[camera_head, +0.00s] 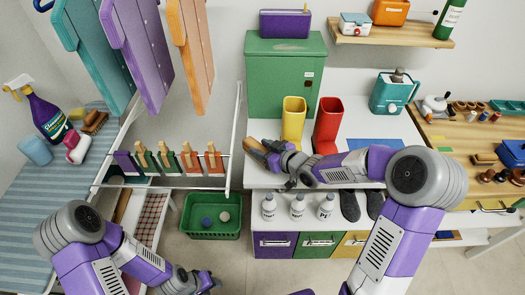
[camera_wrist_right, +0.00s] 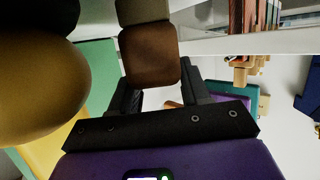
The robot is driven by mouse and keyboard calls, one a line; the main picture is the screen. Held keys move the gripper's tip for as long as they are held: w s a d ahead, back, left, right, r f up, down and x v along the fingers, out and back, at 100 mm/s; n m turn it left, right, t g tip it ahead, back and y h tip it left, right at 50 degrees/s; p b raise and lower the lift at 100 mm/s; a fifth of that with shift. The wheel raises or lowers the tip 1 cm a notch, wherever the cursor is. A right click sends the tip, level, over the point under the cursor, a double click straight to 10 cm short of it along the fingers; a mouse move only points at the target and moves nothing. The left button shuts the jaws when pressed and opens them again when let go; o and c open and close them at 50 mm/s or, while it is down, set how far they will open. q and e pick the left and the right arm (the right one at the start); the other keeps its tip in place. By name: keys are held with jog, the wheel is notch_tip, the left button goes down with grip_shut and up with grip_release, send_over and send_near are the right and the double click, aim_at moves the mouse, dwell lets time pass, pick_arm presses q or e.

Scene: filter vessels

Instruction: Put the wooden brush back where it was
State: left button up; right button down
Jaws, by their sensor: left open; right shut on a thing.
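The wooden brush (camera_head: 256,152) is tan and brown and lies at the left end of my right gripper (camera_head: 279,160) in the head view. My right gripper is shut on it, over the left edge of the white counter (camera_head: 262,178), in front of the yellow vessel (camera_head: 293,122). In the right wrist view a brown wooden block, part of the brush (camera_wrist_right: 150,57), shows between the dark fingers. My left gripper (camera_head: 210,283) is open and empty, low at the bottom of the head view. The fingers hide part of the brush.
A rack bar (camera_head: 172,183) holds several coloured pieces with wooden clips left of the counter. A red vessel (camera_head: 328,122) stands beside the yellow one, before a green cabinet (camera_head: 285,75). White bottles (camera_head: 297,208) stand below my right arm. A green basket (camera_head: 211,216) sits on the floor.

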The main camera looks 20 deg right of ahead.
jog(key=shift+r, duration=0.1)
jog(key=shift+f, duration=0.25)
jog(key=c, duration=0.5)
grip_release()
jog(key=shift+r, duration=0.15)
jog(key=shift+r, duration=0.2)
jog(key=p+v, duration=0.4)
jog(key=v, duration=0.8)
jog(key=shift+f, duration=0.1)
